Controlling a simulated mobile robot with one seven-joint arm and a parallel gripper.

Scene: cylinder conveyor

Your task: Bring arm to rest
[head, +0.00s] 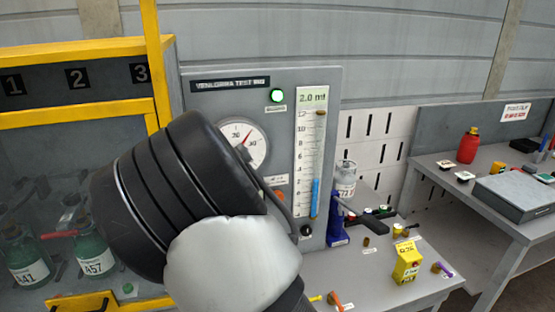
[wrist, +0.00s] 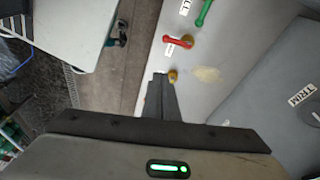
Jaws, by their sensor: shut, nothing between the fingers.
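My gripper (wrist: 160,92) shows in the wrist view with its two dark fingers pressed together and nothing between them. A small brass fitting (wrist: 172,76) appears just beside the fingertips, on a pale bench surface; I cannot tell how far below them it is. In the head view my black and white arm is raised large in front of the test panel (head: 213,103).
A yellow-framed cage (head: 80,110) with green cylinders (head: 92,258) stands at the left. A right-hand table carries a red bottle (head: 468,146) and a grey case (head: 515,196).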

